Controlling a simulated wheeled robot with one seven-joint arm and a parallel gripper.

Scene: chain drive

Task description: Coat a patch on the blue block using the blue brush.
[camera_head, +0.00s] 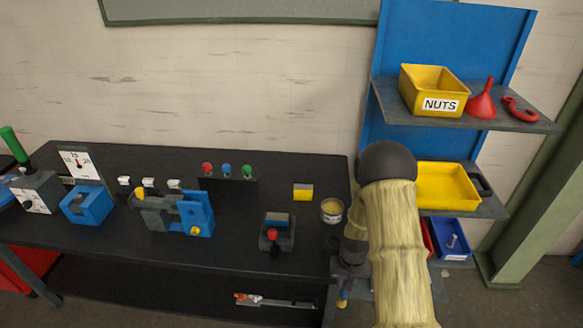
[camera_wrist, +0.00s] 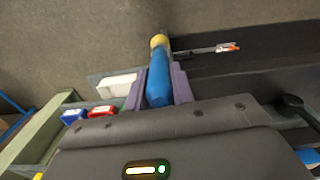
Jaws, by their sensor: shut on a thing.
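My gripper (camera_wrist: 160,88) is shut on the blue handle of the brush (camera_wrist: 158,79) in the wrist view. The handle lies between the two purple-grey fingers, and its yellow end points away from my gripper. In the head view the brush (camera_head: 342,300) shows small below my arm, off the bench's right end. A blue block with a grey opening (camera_head: 87,206) stands at the bench's left. Another blue block with a yellow knob (camera_head: 196,213) is at a grey vise-like fixture. I cannot tell which is meant. A tin with yellowish content (camera_head: 332,211) stands at the bench's right end.
The dark bench (camera_head: 245,247) holds a yellow-and-grey block (camera_head: 303,192), a red-knobbed device (camera_head: 277,231) and colored buttons (camera_head: 227,170). At right, shelves carry a NUTS bin (camera_head: 434,90), a red funnel (camera_head: 482,101) and a yellow tray (camera_head: 447,186). My arm hides part of the shelves.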

